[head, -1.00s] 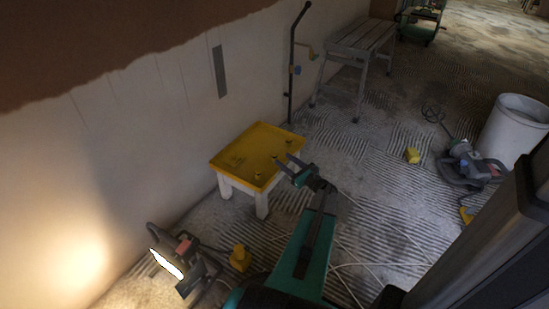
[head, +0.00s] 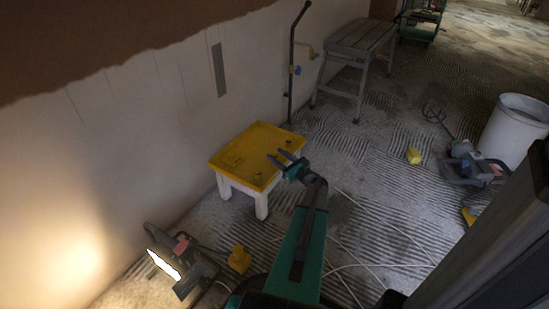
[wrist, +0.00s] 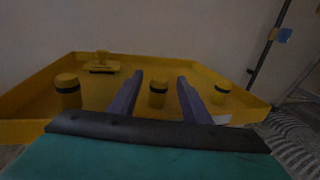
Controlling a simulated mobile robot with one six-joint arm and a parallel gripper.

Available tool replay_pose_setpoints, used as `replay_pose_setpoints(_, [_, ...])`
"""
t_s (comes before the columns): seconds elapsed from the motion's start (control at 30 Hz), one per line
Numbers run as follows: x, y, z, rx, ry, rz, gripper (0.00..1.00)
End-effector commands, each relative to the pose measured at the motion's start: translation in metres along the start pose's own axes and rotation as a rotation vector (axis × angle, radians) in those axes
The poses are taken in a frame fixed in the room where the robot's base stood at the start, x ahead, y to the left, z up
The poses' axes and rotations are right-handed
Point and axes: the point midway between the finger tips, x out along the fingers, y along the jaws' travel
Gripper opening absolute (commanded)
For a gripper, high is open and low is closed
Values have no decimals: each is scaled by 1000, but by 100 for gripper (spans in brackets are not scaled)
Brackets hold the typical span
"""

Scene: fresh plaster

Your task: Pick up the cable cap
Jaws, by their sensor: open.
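A yellow tray (head: 236,158) with a raised rim lies on a white stool. In the wrist view three small yellow caps with dark bands stand upright in the tray: a left cap (wrist: 67,92), a middle cap (wrist: 158,94) and a right cap (wrist: 222,93). They look alike; I cannot tell which is the cable cap. My gripper (head: 277,155) is open over the tray's right part. In the wrist view my gripper (wrist: 160,80) has its fingers on either side of the middle cap, with gaps showing on both sides. The middle cap's base is partly hidden.
A low yellow piece with a dark base (wrist: 103,63) lies at the tray's back. The plaster wall rises close behind the stool (head: 262,206). A lit work lamp (head: 168,260) stands front left. Cables cross the floor; a bench (head: 362,38) stands farther back.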

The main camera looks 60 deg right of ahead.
Motion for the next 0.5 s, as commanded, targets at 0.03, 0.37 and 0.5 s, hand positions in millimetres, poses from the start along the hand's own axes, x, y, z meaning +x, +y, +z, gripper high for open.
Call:
replay_pose_setpoints(0.03, [0, 0, 0, 0, 0, 0, 44])
replay_pose_setpoints(0.37, [0, 0, 0, 0, 0, 0, 42])
replay_pose_setpoints(0.5, [0, 0, 0, -1, 0, 0, 18])
